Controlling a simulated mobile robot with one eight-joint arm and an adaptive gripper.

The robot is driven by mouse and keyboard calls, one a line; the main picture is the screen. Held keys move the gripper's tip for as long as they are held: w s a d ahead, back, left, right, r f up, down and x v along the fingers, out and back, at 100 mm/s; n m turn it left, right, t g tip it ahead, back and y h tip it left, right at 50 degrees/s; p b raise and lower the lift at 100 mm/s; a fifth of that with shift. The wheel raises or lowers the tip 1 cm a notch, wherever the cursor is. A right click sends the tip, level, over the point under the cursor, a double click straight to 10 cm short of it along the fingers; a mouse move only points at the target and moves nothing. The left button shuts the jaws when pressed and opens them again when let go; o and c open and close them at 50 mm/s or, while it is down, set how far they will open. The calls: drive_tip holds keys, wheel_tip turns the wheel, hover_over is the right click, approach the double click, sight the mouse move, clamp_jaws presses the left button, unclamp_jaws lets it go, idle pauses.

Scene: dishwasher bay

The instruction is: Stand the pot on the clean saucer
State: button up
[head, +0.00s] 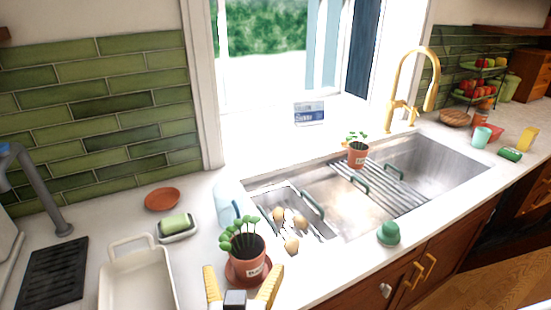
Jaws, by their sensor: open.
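A bare terracotta saucer (162,199) lies further back on the left and looks clean and empty. A second, similar potted plant (358,156) stands at the sink, by the rack. My gripper (243,270), with yellow fingers, is open at the bottom edge. Its fingers appear on either side of the near pot in the picture; I cannot tell whether they touch it.
A soap dish with a green sponge (176,226) and a white baking dish (137,280) are on the left. A clear bluish glass (228,204) stands behind the near pot. The sink (440,165) holds a rack and several round brownish things. Counter around the bare saucer is free.

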drive_tip(key=w+d+f+g+h, duration=0.1)
drive_tip(key=d+g+h, duration=0.1)
drive_tip(key=d, duration=0.7)
drive_tip(key=w+d+g+h, duration=0.1)
drive_tip(key=w+d+g, duration=0.15)
drive_tip(key=d, duration=0.65)
drive_tip(key=s+d+r+g, duration=0.1)
drive_tip(key=s+d, duration=0.1)
drive_tip(key=d, duration=0.3)
drive_tip(key=s+d+r+m+y, duration=0.1)
drive_tip(key=s+d, duration=0.2)
drive_tip(key=d, duration=0.2)
drive_tip(key=shift+s+r+g, duration=0.15)
drive_tip(key=shift+r+g, duration=0.1)
drive_tip(key=shift+g, duration=0.1)
